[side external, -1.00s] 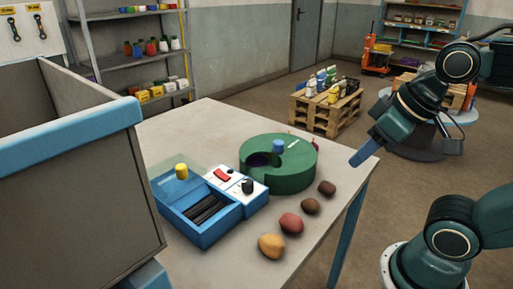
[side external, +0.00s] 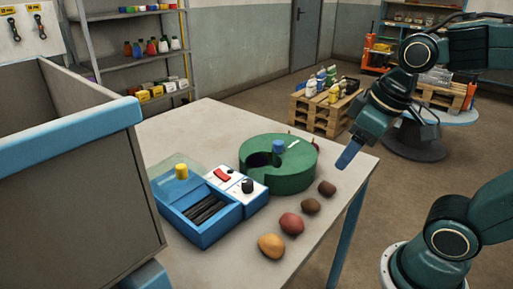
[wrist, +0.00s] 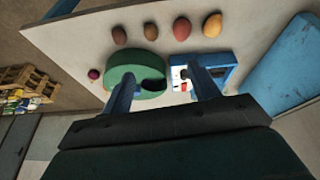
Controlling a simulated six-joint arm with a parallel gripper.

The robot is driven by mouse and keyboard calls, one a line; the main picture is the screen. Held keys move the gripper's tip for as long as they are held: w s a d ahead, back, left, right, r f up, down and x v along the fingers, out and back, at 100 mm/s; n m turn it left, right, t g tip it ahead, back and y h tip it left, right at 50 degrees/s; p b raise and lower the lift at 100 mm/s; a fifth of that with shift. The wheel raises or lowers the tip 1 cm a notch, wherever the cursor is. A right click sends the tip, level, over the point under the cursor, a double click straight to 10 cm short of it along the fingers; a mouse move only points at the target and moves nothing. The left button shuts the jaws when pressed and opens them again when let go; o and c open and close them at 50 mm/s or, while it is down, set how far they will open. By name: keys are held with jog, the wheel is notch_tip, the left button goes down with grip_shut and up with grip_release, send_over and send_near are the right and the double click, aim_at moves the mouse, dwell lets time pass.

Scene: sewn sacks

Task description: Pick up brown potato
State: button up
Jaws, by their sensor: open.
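A dark brown potato (side external: 311,206) lies on the table near its right edge, in a row of potatoes. Beside it lie a reddish-brown potato (side external: 327,188) and a red potato (side external: 291,222), with a yellow potato (side external: 271,245) at the row's near end. In the wrist view the dark brown potato (wrist: 150,31) is second from the left, beyond the fingertips. My gripper (side external: 348,154) is above the table's right corner, apart from the potatoes. In the wrist view my gripper (wrist: 163,72) has its two blue fingers wide apart with nothing held.
A green round machine (side external: 290,178) stands behind the row, with a small purple-red item (wrist: 93,74) beside it. A blue box with a control panel (side external: 210,212) is left of the row. A large grey bin (side external: 80,190) fills the left.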

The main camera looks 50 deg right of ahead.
jog(key=w+d+f+n+g, duration=0.2)
jog(key=w+f+n+g, duration=0.1)
jog(key=w+f, duration=0.3)
jog(key=shift+w+d+f+g, duration=0.25)
jog(key=shift+w+g, duration=0.35)
jog(key=shift+w, duration=0.3)
send_over(311, 200)
jog(key=shift+s+f, duration=0.2)
jog(key=shift+f, duration=4.05)
jog(key=shift+f, duration=0.1)
jog(key=shift+w+f, duration=0.15)
jog(key=shift+f, duration=2.35)
